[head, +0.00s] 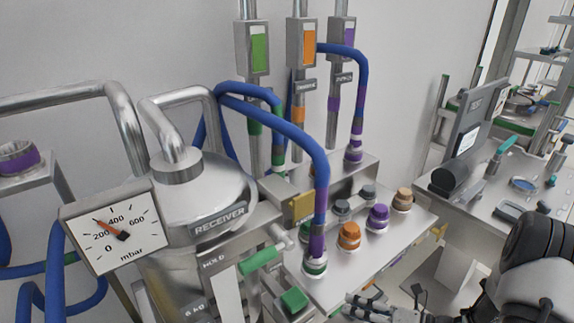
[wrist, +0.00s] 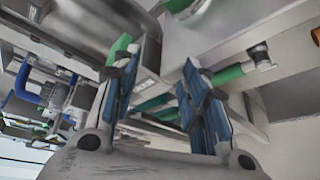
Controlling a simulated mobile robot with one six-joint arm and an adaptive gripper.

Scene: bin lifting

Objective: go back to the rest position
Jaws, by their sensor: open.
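My gripper (head: 385,307) shows at the bottom edge of the head view, right of centre, partly cut off by the frame. It is in front of and below the metal bench with the coloured caps. In the wrist view my gripper (wrist: 162,72) has its two blue-padded fingers spread apart, with nothing held between them. Metal panels and green-handled parts show beyond the fingers, and I cannot tell the exact distance to them.
The receiver vessel (head: 205,195) and pressure gauge (head: 117,230) stand at left. A blue hose (head: 285,128) arches to a port on the bench. An orange cap (head: 348,236) and a purple cap (head: 378,215) stand near my gripper. A side bench (head: 480,195) is at right.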

